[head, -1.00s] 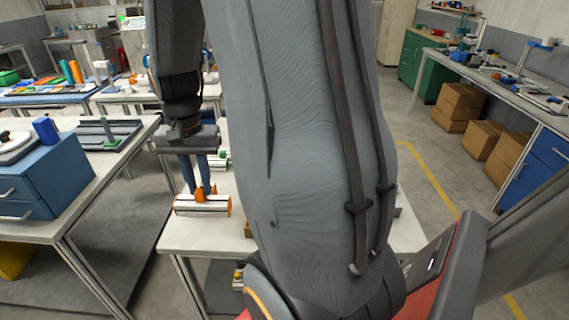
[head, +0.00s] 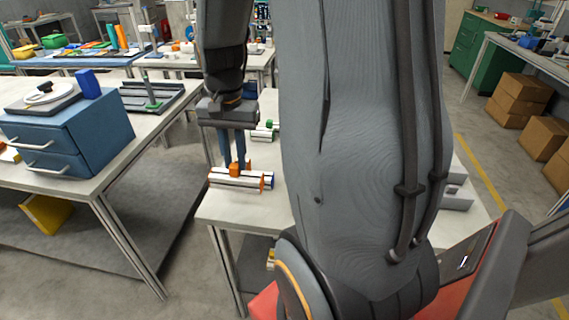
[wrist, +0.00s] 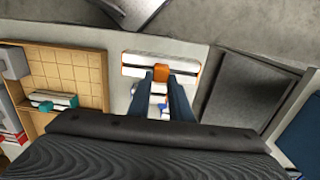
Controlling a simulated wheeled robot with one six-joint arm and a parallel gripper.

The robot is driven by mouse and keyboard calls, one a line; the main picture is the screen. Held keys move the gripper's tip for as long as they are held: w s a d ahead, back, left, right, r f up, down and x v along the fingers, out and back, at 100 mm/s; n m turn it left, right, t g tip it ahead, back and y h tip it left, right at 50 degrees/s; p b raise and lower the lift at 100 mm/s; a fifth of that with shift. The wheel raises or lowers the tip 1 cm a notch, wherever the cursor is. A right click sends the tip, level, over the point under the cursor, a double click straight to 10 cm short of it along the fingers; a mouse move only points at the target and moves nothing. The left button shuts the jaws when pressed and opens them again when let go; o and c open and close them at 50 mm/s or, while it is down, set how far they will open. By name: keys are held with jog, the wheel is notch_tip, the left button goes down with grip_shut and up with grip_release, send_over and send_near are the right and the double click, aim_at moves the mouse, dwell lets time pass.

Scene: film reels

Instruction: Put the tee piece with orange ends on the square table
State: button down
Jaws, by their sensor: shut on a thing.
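The tee piece (head: 223,182) has a silver-white bar with orange ends and an orange stem pointing up. In the head view it is near the left edge of the white table (head: 222,211); I cannot tell whether it touches the top. My gripper (head: 234,163) comes down from above, shut on the orange stem. In the wrist view the tee piece (wrist: 140,58) lies crosswise at the tips of my gripper (wrist: 161,78), over a pale surface. Its lower side is hidden. I cannot tell which table is the square one.
A piece with green parts (head: 266,131) stands behind on the same table. The wrist view shows a wooden tray (wrist: 105,75) holding a teal-ended piece (wrist: 55,101). A blue drawer unit (head: 73,137) stands on a table at left. Cardboard boxes (head: 522,97) are at right.

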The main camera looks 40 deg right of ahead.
jog(key=shift+f+p, duration=0.7)
jog(key=shift+f, duration=4.25)
jog(key=shift+f, duration=0.15)
jog(key=c, duration=1.6)
grip_release()
notch_tip(320, 180, up, 12)
jog(key=shift+f+b, duration=0.1)
jog(key=shift+b, duration=0.8)
jog(key=shift+s+a, duration=0.1)
jog(key=shift+a, duration=0.05)
jog(key=s+a+f+n, duration=0.1)
jog(key=s+a+n, duration=0.1)
jog(key=a+n, duration=0.1)
jog(key=s+a+f+n, duration=0.2)
jog(key=a+n, duration=0.2)
jog(key=s+a+f+n+t, duration=0.1)
jog(key=s+a+n, duration=0.1)
jog(key=a+n, duration=0.1)
jog(key=shift+a+f, duration=0.25)
jog(key=shift+a, duration=0.15)
